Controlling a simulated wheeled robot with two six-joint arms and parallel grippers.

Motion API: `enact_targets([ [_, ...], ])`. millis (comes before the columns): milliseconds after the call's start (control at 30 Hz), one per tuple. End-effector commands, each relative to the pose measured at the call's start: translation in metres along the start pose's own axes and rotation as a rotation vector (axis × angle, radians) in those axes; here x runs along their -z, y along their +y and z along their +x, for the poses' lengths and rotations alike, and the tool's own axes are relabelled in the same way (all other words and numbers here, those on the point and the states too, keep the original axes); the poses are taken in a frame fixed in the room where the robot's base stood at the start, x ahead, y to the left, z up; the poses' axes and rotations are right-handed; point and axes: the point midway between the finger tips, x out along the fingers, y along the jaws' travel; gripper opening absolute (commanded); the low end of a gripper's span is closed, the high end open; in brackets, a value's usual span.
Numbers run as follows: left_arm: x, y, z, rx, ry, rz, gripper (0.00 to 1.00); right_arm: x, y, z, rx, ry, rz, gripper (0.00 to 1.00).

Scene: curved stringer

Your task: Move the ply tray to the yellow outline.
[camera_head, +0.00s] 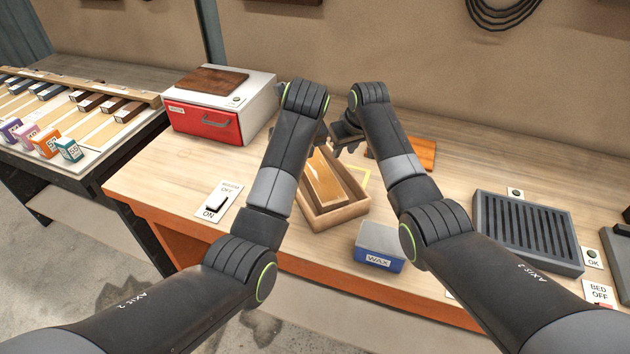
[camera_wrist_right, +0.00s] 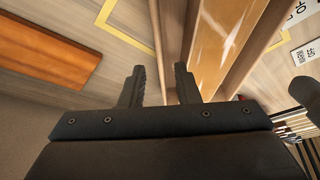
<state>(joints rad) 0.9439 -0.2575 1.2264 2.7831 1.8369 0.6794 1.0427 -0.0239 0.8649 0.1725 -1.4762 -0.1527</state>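The ply tray (camera_head: 335,216) is a shallow wooden box on the bench, holding an amber sheet (camera_head: 324,182). Its far part is hidden behind my arms. The yellow outline (camera_head: 361,178) shows just right of the tray, partly covered by my right arm; it also shows in the right wrist view (camera_wrist_right: 132,41). My right gripper (camera_head: 347,148) is over the tray's far end. In the right wrist view its fingers (camera_wrist_right: 161,84) are apart, with a tray wall (camera_wrist_right: 157,30) running between them. My left gripper is mostly hidden behind its own arm near the tray's far left.
A blue wax box (camera_head: 379,246) stands in front of the tray's right. A red-fronted box (camera_head: 222,105) is at back left, a slotted grey bed (camera_head: 525,232) at right. An orange-brown board (camera_head: 421,153) lies behind my right arm. A warm switch card (camera_head: 219,202) lies left.

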Motion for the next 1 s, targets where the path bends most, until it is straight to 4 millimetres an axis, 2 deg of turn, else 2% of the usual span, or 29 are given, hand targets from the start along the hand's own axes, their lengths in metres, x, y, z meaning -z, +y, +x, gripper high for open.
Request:
enact_targets([
  [200,0.000,0.000,0.000,0.000,0.000,0.000,0.29,0.001,0.001,-0.032,-0.001,0.003,-0.001,0.29],
  [400,0.000,0.000,0.000,0.000,0.000,0.000,0.29,0.000,0.001,-0.049,-0.001,0.002,-0.001,0.29],
  [1000,-0.001,0.000,-0.001,0.000,0.000,0.000,0.29,0.001,0.000,-0.054,-0.001,0.001,-0.001,0.29],
])
